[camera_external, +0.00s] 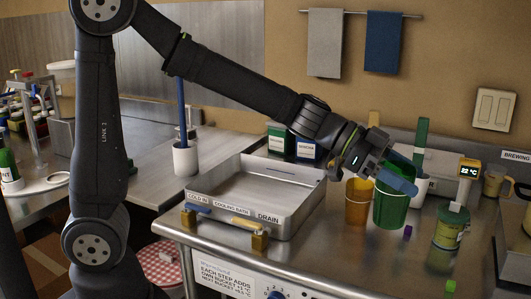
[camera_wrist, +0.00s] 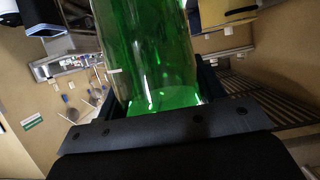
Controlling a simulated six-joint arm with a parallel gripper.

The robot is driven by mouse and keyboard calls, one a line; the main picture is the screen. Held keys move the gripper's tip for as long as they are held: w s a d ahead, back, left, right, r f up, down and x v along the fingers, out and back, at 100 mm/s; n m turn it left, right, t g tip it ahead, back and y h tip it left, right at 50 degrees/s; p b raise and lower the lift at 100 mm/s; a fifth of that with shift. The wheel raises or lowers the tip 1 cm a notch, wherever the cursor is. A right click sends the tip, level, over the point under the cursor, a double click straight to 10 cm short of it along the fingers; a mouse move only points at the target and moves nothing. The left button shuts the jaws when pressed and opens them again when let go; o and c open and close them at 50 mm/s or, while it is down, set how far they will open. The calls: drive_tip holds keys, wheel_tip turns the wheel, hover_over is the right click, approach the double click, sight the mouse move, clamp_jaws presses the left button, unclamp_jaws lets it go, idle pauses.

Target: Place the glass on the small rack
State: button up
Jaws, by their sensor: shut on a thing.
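A green see-through glass (camera_external: 391,210) stands out at the right of the metal counter in the external view, roughly upright. My gripper (camera_external: 393,178) is shut on it near its upper part. In the wrist view the green glass (camera_wrist: 150,50) fills the middle between my fingers. Whether its base touches the counter is hard to tell. I cannot identify the small rack for sure; a dark slatted surface (camera_wrist: 262,98) shows at the right of the wrist view.
An amber cup (camera_external: 357,207) stands close left of the glass. A shallow metal cooling bath (camera_external: 285,217) is further left. A small purple block (camera_external: 407,232) lies nearby.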

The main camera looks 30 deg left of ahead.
wheel_tip(320, 180, up, 8)
drive_tip(key=w+a+n+t, duration=0.25)
drive_tip(key=w+a, duration=0.35)
drive_tip(key=w, duration=0.5)
drive_tip(key=w+a+n+t, duration=0.25)
drive_tip(key=w+a, duration=0.45)
drive_tip(key=w, duration=0.4)
drive_tip(key=w+a+n+t+y, duration=0.2)
drive_tip(key=w+a, duration=0.4)
drive_tip(key=a, duration=0.4)
drive_tip(key=w+a+n+t+y, duration=0.1)
drive_tip(key=w+a+n+t, duration=0.1)
drive_tip(key=w+a, duration=0.5)
drive_tip(key=w+a+n+t+y, duration=0.2)
drive_tip(key=w+a, duration=0.2)
drive_tip(key=a, duration=0.8)
drive_tip(key=w+a+n+t+y, duration=0.2)
drive_tip(key=a+n+y, duration=0.15)
drive_tip(key=a, duration=1.85)
drive_tip(key=s+a+n+y, duration=0.2)
drive_tip(key=s+a, duration=0.1)
drive_tip(key=a, duration=0.9)
drive_tip(key=s+a+n+y, duration=0.2)
drive_tip(key=s+a+y, duration=0.1)
drive_tip(key=a, duration=1)
wheel_tip(320, 180, down, 21)
drive_tip(key=shift+d+f+t, duration=0.15)
drive_tip(key=shift+d+t, duration=0.1)
drive_tip(key=shift+t, duration=0.05)
